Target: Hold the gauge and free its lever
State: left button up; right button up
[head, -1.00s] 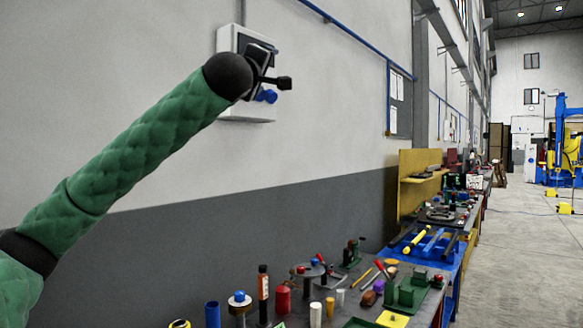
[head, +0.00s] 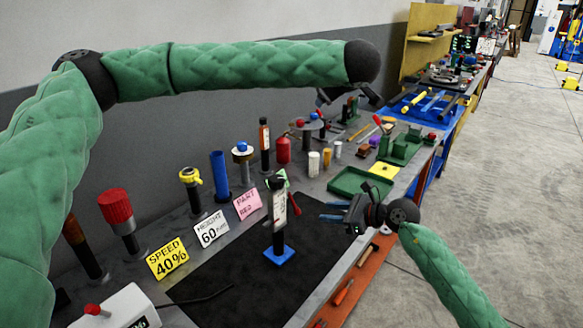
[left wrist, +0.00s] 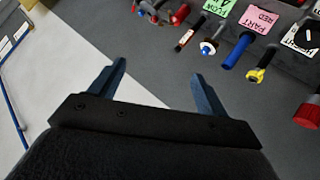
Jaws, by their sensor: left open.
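The gauge (head: 279,213) stands upright on a blue square base on the black mat (head: 235,290) in the head view. It has a black top, a white scale face and a small red lever (head: 294,204) tilted at its right side. My right gripper (head: 328,211) is just right of the gauge, open and empty, its blue fingers pointing left towards it without touching. My left gripper (head: 350,97) is above the back of the bench, partly hidden by its own arm. The left wrist view shows its fingers (left wrist: 157,75) spread with nothing between them.
Signs (head: 168,259), a red-capped post (head: 118,212), a blue tube (head: 220,175) and several other posts line the bench behind the mat. A green tray (head: 358,183) lies right of the gauge.

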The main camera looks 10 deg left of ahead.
aim_at(280, 190)
pick_arm(q)
jog(key=s+a+f+g+y, duration=0.1)
jog(key=s+a+f+y, duration=0.1)
jog(key=f, duration=0.6)
jog(key=s+a+f+n+g+y, duration=0.1)
jog(key=s+a+f+g+y, duration=0.1)
jog(key=f, duration=0.6)
jog(key=s+a+f+g+y, duration=0.1)
jog(key=s+a+f+y, duration=0.3)
jog(key=f, duration=0.4)
jog(key=shift+s+a+f+n+g, duration=0.2)
jog(key=shift+s+a, duration=0.2)
jog(key=shift+s, duration=0.2)
jog(key=shift+s+a+f+n+g, duration=0.1)
jog(key=shift+s+a+f+n, duration=0.1)
jog(key=shift+s+a, duration=0.3)
jog(key=shift+x, duration=3.3)
